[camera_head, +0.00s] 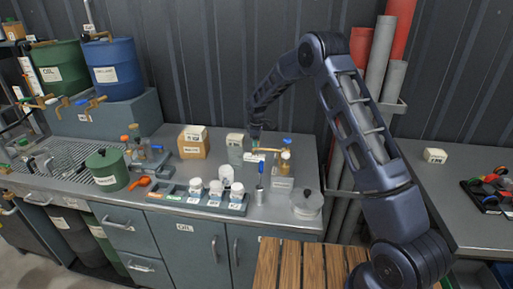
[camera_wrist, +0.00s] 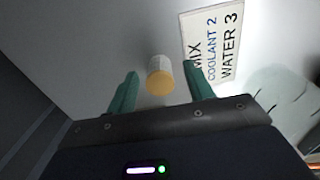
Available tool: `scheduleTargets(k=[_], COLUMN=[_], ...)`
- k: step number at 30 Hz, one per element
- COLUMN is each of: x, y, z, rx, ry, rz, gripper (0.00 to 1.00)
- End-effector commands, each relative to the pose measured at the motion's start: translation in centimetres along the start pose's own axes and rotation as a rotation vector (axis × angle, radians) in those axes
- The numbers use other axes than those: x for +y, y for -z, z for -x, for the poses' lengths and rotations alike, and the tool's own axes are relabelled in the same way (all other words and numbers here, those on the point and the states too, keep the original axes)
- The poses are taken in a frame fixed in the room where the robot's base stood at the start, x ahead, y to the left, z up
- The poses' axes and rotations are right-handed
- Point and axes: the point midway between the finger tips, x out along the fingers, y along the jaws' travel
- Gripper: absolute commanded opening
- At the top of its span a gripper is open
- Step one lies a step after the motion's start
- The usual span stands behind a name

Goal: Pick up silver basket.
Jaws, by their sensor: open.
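I cannot make out a clear silver basket in either view. A pale grey round vessel with a knob (camera_head: 307,206) stands at the right front of the counter. My gripper (camera_head: 255,140) is over the back of the counter, left of and behind that vessel. In the wrist view my gripper (camera_wrist: 160,90) has its green fingers spread apart. A small pale cylinder with a tan end (camera_wrist: 159,76) shows between and beyond the fingers. I cannot tell its distance from them. A white card reading "MIX COOLANT 2 WATER 3" (camera_wrist: 213,45) lies to its right.
A grey tray (camera_head: 168,197) with several white jars lies along the counter's front. A brown box (camera_head: 193,143), a blue-handled tool (camera_head: 260,184) and a green pot (camera_head: 106,170) stand around. Red and grey pipes (camera_head: 376,70) rise behind my arm. A wooden slatted surface (camera_head: 290,262) is in front.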

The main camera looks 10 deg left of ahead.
Motion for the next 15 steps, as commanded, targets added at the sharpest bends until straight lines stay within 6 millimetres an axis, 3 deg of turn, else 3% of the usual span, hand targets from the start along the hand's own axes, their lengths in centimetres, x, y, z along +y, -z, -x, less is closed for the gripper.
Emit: scheduleTargets(k=[2,9,15], x=[0.01,0.00,0.01], y=[-0.01,-0.02,-0.02], z=[0.02,0.03,0.04], rx=[0.000,0.000,0.000], ry=[0.000,0.000,0.000], rz=[0.000,0.000,0.000], gripper=[0.52,0.07,0.05])
